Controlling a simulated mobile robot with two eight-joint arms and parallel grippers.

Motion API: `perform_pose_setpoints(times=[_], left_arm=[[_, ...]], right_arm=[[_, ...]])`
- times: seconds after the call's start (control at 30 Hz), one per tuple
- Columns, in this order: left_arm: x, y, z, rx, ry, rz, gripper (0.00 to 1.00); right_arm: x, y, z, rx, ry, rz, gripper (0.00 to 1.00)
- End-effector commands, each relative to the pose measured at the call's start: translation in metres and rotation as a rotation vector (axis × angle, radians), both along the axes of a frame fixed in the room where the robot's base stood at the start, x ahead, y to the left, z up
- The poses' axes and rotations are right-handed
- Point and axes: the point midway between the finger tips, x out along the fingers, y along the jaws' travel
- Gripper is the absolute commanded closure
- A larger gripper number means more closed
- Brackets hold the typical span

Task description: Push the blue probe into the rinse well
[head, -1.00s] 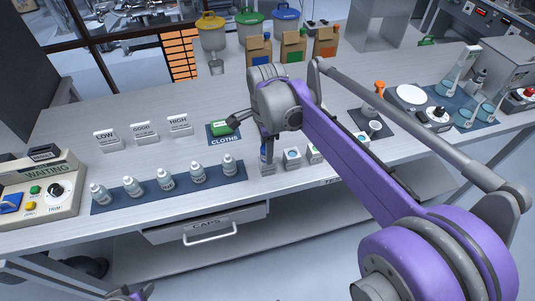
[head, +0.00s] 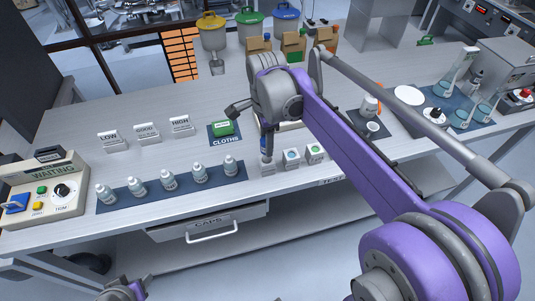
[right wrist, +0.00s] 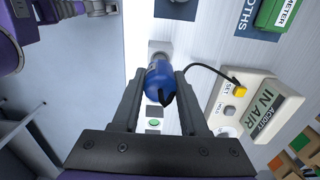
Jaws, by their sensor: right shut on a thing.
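My right gripper (head: 266,130) is shut on the blue probe (head: 265,144), held upright. The right wrist view shows the two fingers (right wrist: 159,82) on either side of the blue probe body (right wrist: 158,68), with a black cable leaving it. The probe's lower end is at a small grey block (head: 267,165), the leftmost of three in the front row. The block shows beyond the probe in the wrist view (right wrist: 158,47). How deep the tip sits is hidden, and the block's label is unreadable. My left gripper (head: 126,292) is cut off at the bottom edge.
A meter (right wrist: 262,110) reading "IN AIR" stands beside the probe. Two more small blocks (head: 291,157) (head: 315,152) stand to the right. Several bottles line a blue mat (head: 121,206) at left. A green case (head: 223,128) lies on the cloths mat.

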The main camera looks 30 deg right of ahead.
Motion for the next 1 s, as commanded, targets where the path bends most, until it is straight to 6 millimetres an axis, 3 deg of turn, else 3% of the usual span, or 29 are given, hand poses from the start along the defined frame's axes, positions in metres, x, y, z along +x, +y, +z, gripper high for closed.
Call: perform_pose_setpoints(times=[1.0], left_arm=[[0.011, 0.000, 0.028, 0.000, -0.020, 0.000, 0.50]], right_arm=[[0.000, 0.000, 0.036, 0.000, 0.000, 0.000, 1.00]])
